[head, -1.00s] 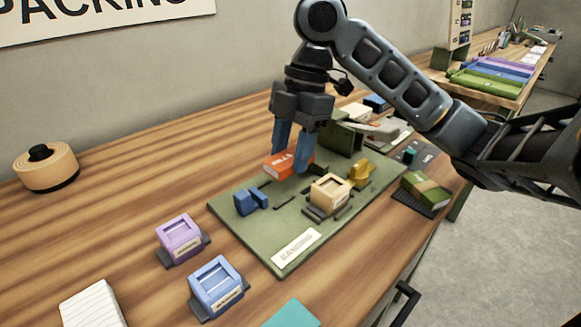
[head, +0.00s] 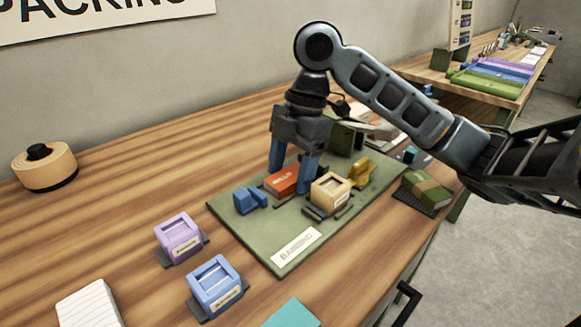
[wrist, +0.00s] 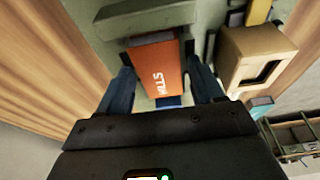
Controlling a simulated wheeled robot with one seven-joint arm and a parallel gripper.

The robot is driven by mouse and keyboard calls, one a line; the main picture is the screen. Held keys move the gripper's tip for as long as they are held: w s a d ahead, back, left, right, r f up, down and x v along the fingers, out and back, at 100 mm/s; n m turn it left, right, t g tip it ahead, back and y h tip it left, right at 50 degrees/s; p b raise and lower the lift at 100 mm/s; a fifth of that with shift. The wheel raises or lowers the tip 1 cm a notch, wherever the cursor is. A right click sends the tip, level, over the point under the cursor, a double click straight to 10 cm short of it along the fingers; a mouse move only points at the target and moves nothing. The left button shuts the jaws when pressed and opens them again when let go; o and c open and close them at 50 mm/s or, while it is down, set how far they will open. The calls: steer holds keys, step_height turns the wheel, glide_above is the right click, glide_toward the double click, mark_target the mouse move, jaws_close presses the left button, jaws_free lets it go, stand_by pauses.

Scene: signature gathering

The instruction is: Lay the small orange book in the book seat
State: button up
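The small orange book (head: 283,181) lies low on the green board (head: 252,243), between a blue bracket and a tan box. It also shows in the wrist view (wrist: 157,68), its top edge close to a green block. My gripper (head: 293,183) is around the book, one finger on each side. In the wrist view my gripper (wrist: 163,92) shows a gap beside the book at both fingers, so it is open. The seat's floor is hidden by the book, so I cannot tell exactly how it sits in it.
The blue bracket (head: 250,200), tan box (head: 330,192) and yellow piece (head: 361,171) stand on the board close to my fingers. A green upright (head: 347,137) stands behind. Purple (head: 178,237) and blue (head: 216,283) boxes sit front left. The table's left side is mostly clear.

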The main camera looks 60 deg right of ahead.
steer(key=p+v, duration=0.1)
steer(key=v, duration=1.1)
steer(key=shift+p, duration=0.3)
